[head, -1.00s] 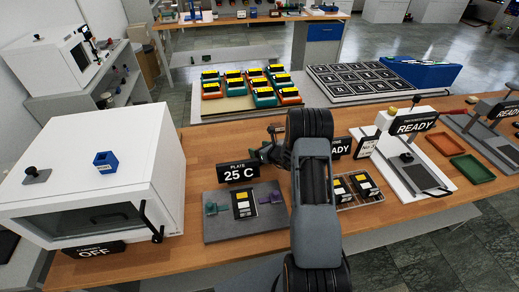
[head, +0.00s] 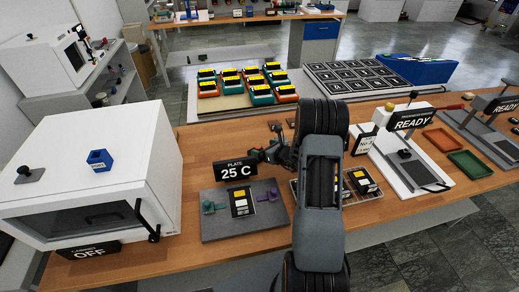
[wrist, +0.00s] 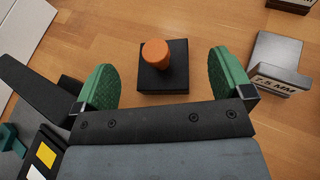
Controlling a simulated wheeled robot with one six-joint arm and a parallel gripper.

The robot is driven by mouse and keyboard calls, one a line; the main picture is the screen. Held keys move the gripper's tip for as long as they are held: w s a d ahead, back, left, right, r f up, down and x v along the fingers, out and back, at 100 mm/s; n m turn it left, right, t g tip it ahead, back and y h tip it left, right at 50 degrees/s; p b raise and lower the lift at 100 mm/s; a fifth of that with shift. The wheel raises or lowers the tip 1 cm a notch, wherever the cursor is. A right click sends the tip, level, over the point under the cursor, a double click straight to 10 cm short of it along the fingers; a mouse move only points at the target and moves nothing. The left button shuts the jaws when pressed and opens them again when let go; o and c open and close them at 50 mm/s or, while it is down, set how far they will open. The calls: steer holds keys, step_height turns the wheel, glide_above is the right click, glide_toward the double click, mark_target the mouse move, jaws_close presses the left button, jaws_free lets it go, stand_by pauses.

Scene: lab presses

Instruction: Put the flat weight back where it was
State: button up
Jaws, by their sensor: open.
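A black square block with an orange round knob (wrist: 156,55) lies on the wooden bench in the wrist view; it looks like the flat weight. My gripper (wrist: 163,72) is open and empty. Its two green pads stand apart, one to the left and one to the right of the block, nearer the bottom of the picture. They do not touch it. In the head view my gripper (head: 272,152) is behind the 25 C plate sign (head: 236,171), and my arm hides much of the bench there. I cannot make out the orange-knobbed block in the head view.
A grey block marked 7.5 MM (wrist: 280,62) lies right of the knobbed block. The grey plate station (head: 218,227) stands in front of its sign. A white oven (head: 150,125) is at left, a READY press (head: 397,165) at right. Bare wood surrounds the knobbed block.

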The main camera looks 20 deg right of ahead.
steer(key=shift+v, duration=1.05)
steer(key=shift+r, duration=0.1)
steer(key=shift+w+r+n, duration=0.15)
steer(key=shift+r+n, duration=0.15)
steer(key=shift+n, duration=0.1)
steer(key=s+a+r+n+g+y+p, duration=0.1)
steer(key=s+a+r+n+g+y, duration=0.2)
steer(key=a+r+n, duration=0.4)
steer(key=s+a+r+n+g+y+p, duration=0.1)
steer(key=s+a+r+n+g, duration=0.4)
steer(key=r+n, duration=0.45)
steer(key=s+a+r+n+h, duration=0.1)
steer(key=s+r+n+h, duration=0.3)
steer(key=s+n, duration=0.4)
steer(key=s+a+r+n+h+p, duration=0.1)
steer(key=s+r+n+h, duration=0.3)
steer(key=s+n, duration=0.3)
steer(key=s, duration=0.3)
steer(key=shift+a+n+p, duration=0.3)
steer(key=shift+a+n, duration=0.05)
steer(key=shift+a, duration=0.05)
